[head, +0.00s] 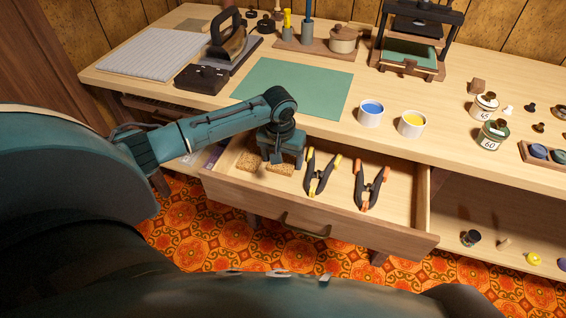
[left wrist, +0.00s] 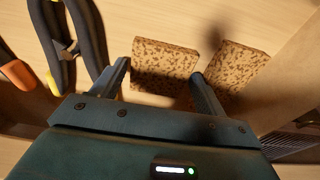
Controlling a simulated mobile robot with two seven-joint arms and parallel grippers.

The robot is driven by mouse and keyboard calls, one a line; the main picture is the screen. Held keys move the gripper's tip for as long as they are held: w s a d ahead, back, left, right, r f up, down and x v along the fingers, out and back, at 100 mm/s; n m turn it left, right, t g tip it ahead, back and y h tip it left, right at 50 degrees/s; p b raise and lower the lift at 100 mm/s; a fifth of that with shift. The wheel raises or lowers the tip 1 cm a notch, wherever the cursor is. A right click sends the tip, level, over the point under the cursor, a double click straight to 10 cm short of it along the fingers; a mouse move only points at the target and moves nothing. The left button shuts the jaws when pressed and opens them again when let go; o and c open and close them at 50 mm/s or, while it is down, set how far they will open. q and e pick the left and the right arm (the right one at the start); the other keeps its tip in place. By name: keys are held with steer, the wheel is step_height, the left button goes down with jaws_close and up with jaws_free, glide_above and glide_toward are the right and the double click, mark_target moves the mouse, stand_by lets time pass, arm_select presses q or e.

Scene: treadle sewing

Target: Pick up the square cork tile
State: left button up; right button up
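Two speckled brown cork pieces lie in the open drawer (head: 340,212). One cork piece (head: 280,169) is the nearer to the clamps; it looks roughly square in the left wrist view (left wrist: 165,66). The other cork piece (head: 248,163) lies just beside it, turned at an angle in the left wrist view (left wrist: 238,73). My left gripper (head: 277,159) points down into the drawer. In the left wrist view its open fingers (left wrist: 162,74) stand on either side of the roughly square piece. I cannot tell whether they touch it. My right gripper is not in view.
Two spring clamps, a yellow-tipped one (head: 321,172) and an orange-tipped one (head: 370,184), lie right of my gripper in the drawer. The drawer walls surround it.

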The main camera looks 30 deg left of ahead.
arm_select(q)
steer(key=c, duration=0.7)
steer(key=shift+o, duration=0.2)
